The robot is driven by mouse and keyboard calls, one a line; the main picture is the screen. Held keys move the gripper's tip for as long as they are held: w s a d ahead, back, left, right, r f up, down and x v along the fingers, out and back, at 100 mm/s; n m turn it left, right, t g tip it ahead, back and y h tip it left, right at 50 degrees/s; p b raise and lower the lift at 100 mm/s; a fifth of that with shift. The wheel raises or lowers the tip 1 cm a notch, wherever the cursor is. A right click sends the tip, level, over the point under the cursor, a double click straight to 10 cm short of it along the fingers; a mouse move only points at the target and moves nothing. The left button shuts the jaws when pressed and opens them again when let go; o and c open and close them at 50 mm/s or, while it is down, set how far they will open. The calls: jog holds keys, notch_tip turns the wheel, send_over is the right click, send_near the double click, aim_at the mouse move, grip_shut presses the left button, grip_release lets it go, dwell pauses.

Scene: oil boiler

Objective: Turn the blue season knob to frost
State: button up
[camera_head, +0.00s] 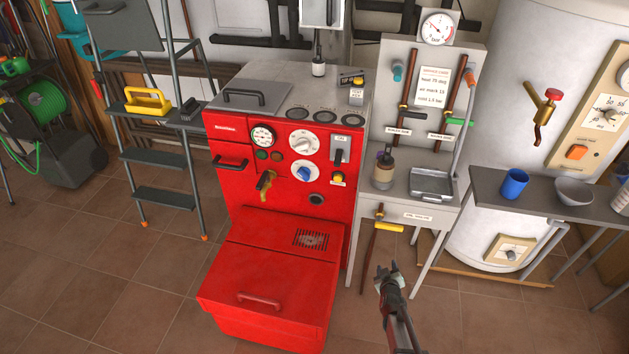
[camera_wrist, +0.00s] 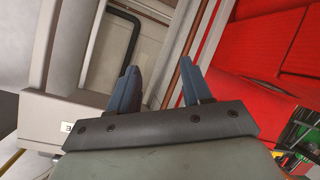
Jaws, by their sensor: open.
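The blue season knob (camera_head: 305,174) sits on the front panel of the red boiler (camera_head: 280,150), below a larger white dial (camera_head: 303,142). Its pointer direction and any frost mark are too small to read. My gripper (camera_head: 386,270) is in front of the grey bench, to the right of and lower than the knob, well apart from it. In the wrist view my gripper (camera_wrist: 157,85) is open with nothing between its fingers. The red boiler (camera_wrist: 250,95) fills the right of the wrist view, but the blue knob does not show there.
The boiler's red lower housing (camera_head: 265,270) juts forward below the panel. A brass tap (camera_head: 266,183), a gauge (camera_head: 262,135) and a grey switch (camera_head: 340,150) are near the knob. The grey bench (camera_head: 405,205) stands right of the boiler. The tiled floor (camera_head: 465,315) at front right is clear.

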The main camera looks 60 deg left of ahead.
jog(key=s+a+r+n+y, duration=0.1)
jog(key=s+a+r+y, duration=0.15)
jog(key=a, duration=0.35)
jog(key=s+a+r+n+t+y, duration=0.1)
jog(key=s+a+r, duration=0.2)
jog(key=a, duration=0.2)
jog(key=s+a+r+n+y, duration=0.1)
jog(key=s+a+r+y, duration=0.15)
jog(key=a, duration=0.35)
jog(key=n+y, duration=0.2)
jog(key=y, duration=0.1)
send_near(302, 177)
jog(key=shift+t, duration=0.4)
jog(key=x, duration=0.8)
jog(key=shift+w+a+f, duration=0.1)
jog(key=shift+w+a, duration=0.05)
jog(key=shift+a, duration=0.25)
grip_shut()
